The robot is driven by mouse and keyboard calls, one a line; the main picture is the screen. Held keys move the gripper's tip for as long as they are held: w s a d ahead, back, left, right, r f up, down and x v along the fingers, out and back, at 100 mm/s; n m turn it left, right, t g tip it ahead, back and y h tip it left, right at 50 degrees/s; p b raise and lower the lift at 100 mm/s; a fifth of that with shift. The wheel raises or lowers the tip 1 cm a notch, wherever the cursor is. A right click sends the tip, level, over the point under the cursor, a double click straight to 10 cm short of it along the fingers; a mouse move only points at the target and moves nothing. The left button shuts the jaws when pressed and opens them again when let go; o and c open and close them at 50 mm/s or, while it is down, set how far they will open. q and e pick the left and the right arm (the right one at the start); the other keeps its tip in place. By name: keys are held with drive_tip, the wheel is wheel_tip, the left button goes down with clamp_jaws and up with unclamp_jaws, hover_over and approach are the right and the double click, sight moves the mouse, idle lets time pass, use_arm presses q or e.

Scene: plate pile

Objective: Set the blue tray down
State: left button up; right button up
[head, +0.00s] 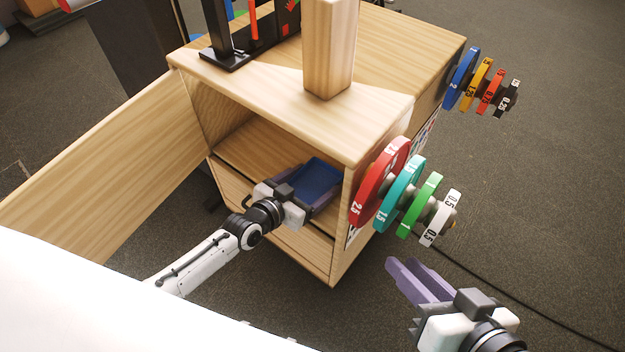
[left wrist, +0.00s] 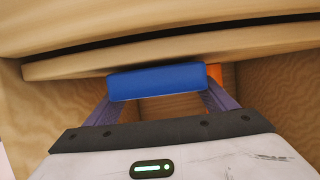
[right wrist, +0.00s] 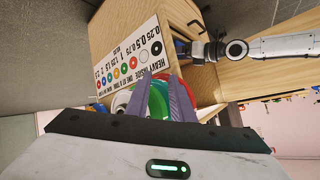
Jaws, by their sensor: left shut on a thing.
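The blue tray (head: 316,181) is inside the open compartment of the wooden cabinet, near its right side. My left gripper (head: 308,189) reaches into the compartment and is shut on the tray. In the left wrist view the blue tray (left wrist: 155,81) spans between the two purple fingers. Whether the tray touches the compartment floor cannot be told. My right gripper (head: 417,278) is open and empty, in front of the cabinet's right side, below the weight plates. Its two fingers also show apart in the right wrist view (right wrist: 168,97).
The wooden cabinet (head: 380,112) has its door (head: 110,150) swung open to the left. Colored plates, including a red plate (head: 379,182) and a green plate (head: 420,205), hang on its right side. A wooden post (head: 329,50) and a black stand (head: 225,55) are on top.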

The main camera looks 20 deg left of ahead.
use_arm(q)
drive_tip(key=shift+f, duration=0.2)
drive_tip(key=o, duration=1.2)
drive_tip(key=shift+p+v, duration=0.8)
drive_tip(key=shift+v, duration=0.4)
drive_tip(key=p+v, duration=0.3)
drive_tip(key=v, duration=0.5)
use_arm(e)
drive_tip(key=d+f, duration=0.1)
drive_tip(key=f+g+h, duration=0.1)
drive_tip(key=d+f+h, duration=0.1)
drive_tip(key=shift+s+d+f+g, duration=0.3)
drive_tip(key=shift+s+f, duration=0.05)
drive_tip(key=shift+s, duration=0.05)
